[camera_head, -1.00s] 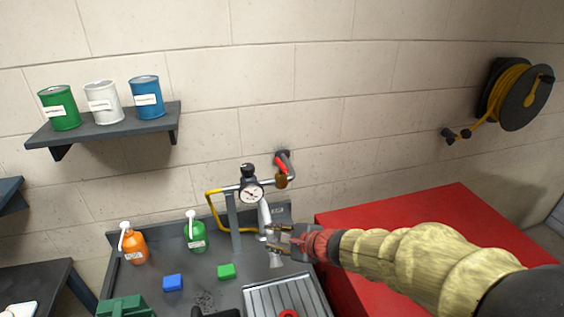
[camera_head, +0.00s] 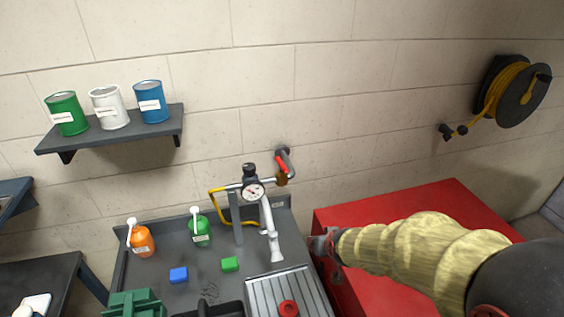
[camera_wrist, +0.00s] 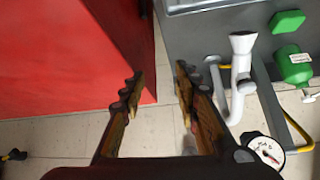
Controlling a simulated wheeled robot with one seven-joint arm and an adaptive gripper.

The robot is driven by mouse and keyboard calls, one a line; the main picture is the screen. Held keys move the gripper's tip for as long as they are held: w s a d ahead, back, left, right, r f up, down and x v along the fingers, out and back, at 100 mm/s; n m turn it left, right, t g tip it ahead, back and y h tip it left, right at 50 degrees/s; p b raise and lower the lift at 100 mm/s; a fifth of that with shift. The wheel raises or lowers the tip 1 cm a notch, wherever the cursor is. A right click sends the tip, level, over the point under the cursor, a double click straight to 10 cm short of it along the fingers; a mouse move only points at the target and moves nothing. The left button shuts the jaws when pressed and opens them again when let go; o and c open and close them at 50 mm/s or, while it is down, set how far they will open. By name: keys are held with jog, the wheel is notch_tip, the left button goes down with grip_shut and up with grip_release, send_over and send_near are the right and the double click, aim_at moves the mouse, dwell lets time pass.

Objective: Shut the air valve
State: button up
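The air valve has a red lever handle (camera_head: 281,164) on the wall pipe, above and right of the pressure gauge (camera_head: 253,190). Its lever slants in line with the grey pipe bend beside it. The valve does not show in the wrist view, though the gauge (camera_wrist: 264,153) does, at bottom right. My gripper (camera_head: 322,245) is below and right of the valve, between the bench and the red cabinet, well apart from the valve. The wrist view shows my gripper (camera_wrist: 159,82) open, with nothing between its fingers.
A white nozzle (camera_head: 272,240) stands close left of my gripper, also in the wrist view (camera_wrist: 241,70). The red cabinet (camera_head: 420,205) lies right. Green (camera_head: 201,233) and orange (camera_head: 142,243) bottles stand on the bench.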

jog(key=w+a+r+n+t+y+p, duration=0.1)
jog(key=w+a+r+n+t, duration=0.25)
jog(key=w+r, duration=0.35)
jog(key=n+t+y, duration=0.2)
jog(key=t+y, duration=0.2)
jog(key=t, duration=0.2)
send_near(285, 169)
jog(key=x, duration=0.5)
jog(key=shift+f+p+x, duration=0.2)
jog(key=shift+p+x, duration=0.05)
jog(key=shift+x, duration=1.75)
jog(key=shift+f+p+x, duration=0.2)
jog(key=shift+p+x, duration=0.05)
jog(key=shift+x, duration=1.75)
jog(key=shift+d, duration=0.1)
jog(key=shift+c, duration=0.9)
grip_shut()
